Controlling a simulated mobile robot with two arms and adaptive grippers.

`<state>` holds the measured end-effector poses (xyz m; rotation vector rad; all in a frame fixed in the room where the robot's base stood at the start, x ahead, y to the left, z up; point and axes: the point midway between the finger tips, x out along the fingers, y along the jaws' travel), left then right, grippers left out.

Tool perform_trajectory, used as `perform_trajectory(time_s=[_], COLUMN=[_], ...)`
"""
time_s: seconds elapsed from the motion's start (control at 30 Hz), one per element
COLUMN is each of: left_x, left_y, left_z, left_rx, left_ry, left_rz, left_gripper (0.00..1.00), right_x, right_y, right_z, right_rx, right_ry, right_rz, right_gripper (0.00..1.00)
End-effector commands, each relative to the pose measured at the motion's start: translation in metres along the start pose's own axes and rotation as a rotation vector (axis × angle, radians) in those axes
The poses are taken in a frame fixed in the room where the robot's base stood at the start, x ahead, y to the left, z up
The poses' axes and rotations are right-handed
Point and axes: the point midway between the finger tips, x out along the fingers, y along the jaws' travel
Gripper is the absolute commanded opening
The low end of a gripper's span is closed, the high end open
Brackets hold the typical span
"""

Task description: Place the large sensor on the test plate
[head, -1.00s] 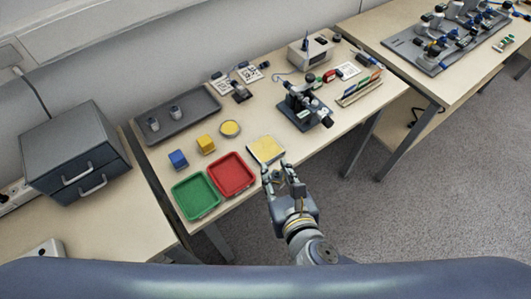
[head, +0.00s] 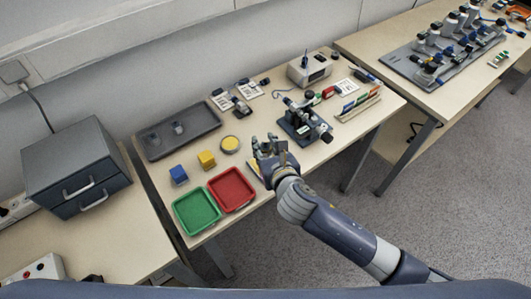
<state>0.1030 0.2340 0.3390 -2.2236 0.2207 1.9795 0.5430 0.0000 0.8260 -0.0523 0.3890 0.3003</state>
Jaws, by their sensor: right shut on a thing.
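My right gripper (head: 268,147) is over the table's front part, above the yellow square plate (head: 254,167), which it largely covers. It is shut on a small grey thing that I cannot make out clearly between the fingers. I cannot tell whether this thing touches the plate. No label shows which thing is the large sensor or the test plate. Two small grey cylinders (head: 178,127) stand in the dark grey tray (head: 205,124) at the back left. My left gripper is not in view.
A red tray (head: 232,188) and a green tray (head: 197,210) lie left of the gripper. A blue cube (head: 178,175), a yellow cube (head: 207,159) and a round yellow disc (head: 230,144) are behind them. A dark microscope-like device (head: 302,122) stands close on the right.

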Motion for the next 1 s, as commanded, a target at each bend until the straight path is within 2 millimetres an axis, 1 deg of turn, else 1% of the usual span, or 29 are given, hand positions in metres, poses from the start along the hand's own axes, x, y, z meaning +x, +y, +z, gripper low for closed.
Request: perform_trajectory(time_s=[0.03,0.1,0.17,0.4,0.6,0.63,0.67,0.7,0.73,1.0], left_x=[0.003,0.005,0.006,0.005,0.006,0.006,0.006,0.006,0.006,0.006], left_y=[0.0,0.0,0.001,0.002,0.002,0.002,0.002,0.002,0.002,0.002], left_z=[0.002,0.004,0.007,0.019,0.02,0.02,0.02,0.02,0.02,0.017], left_rx=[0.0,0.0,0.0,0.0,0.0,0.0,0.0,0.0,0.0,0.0], left_ry=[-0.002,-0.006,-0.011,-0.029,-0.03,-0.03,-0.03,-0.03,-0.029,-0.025], left_rz=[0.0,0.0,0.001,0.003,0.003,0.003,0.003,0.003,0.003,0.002], left_gripper=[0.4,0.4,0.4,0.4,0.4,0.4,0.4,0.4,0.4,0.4], right_x=[0.004,0.007,0.01,0.012,0.013,0.013,0.013,0.013,0.013,0.013], right_y=[0.0,0.0,0.0,0.0,0.0,0.0,0.0,0.0,0.0,0.0], right_z=[-0.014,-0.024,-0.029,-0.032,-0.036,-0.037,-0.036,-0.036,-0.036,-0.036], right_rx=[0.002,0.001,0.001,0.0,0.0,-0.001,0.0,0.0,0.0,0.0], right_ry=[0.006,0.005,0.003,0.0,0.001,0.002,0.002,0.002,0.002,0.001], right_rz=[0.0,0.0,-0.001,0.0,0.0,-0.001,0.0,0.0,0.0,-0.001], right_gripper=[0.0,0.0,0.0,0.0,0.0,0.29,0.36,0.45,0.48,0.48])
